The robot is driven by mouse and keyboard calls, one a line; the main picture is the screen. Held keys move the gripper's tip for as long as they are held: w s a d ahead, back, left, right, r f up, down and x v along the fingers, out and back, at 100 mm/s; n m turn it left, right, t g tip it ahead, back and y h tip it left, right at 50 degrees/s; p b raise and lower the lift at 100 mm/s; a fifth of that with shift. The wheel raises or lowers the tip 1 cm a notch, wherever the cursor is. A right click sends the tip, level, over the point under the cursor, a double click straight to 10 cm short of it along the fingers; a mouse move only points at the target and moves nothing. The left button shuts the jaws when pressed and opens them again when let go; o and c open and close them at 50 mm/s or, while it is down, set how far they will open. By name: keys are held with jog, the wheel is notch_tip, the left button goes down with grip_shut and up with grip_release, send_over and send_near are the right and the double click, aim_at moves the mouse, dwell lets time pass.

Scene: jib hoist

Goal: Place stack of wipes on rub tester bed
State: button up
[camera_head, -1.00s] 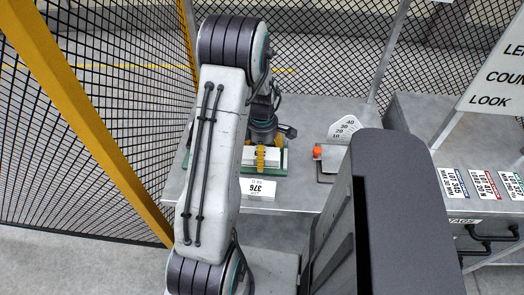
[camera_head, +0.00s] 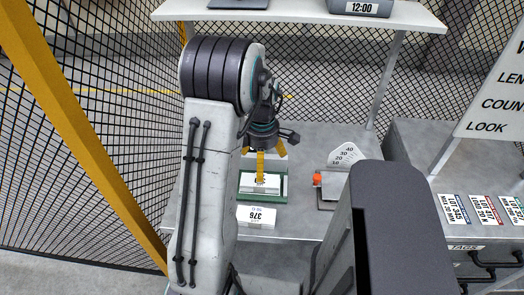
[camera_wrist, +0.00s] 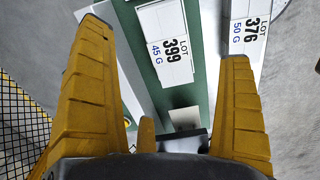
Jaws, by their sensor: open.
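A white stack labelled LOT 399, 45 G (camera_wrist: 165,42) lies on a green bed (camera_wrist: 205,75); I take it for the wipes. In the head view, the white stack (camera_head: 260,183) sits on the green bed (camera_head: 279,197) on the grey bench. My gripper (camera_head: 268,153) is above the stack's far side, its yellow fingers spread. In the wrist view, my gripper (camera_wrist: 166,45) is open and empty, with the stack showing between its fingers. I cannot tell the exact gap between fingertips and stack. A plate with an orange knob (camera_head: 318,180) stands to the right.
A white LOT 376, 50 G card (camera_head: 257,216) lies in front of the green bed. A dial scale (camera_head: 346,156) stands behind the knobbed plate. Mesh fence (camera_head: 90,130) and a yellow post (camera_head: 95,150) are left.

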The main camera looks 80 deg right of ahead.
notch_tip(320, 180, up, 4)
jog(key=shift+f, duration=0.1)
dwell(0.4)
jog(key=w+a+r+t+h, duration=0.1)
jog(key=w+a+r, duration=0.3)
jog(key=w+a, duration=0.55)
jog(key=w+a+r, duration=0.4)
jog(key=w+a, duration=0.3)
jog(key=w, duration=0.6)
jog(key=s+a+r+t+y, duration=0.1)
jog(key=a+t, duration=0.1)
jog(key=a, duration=2.1)
jog(key=shift+s+a+r+m+t, duration=0.2)
jog(key=shift+s+m+t, duration=0.1)
jog(key=shift+m, duration=0.1)
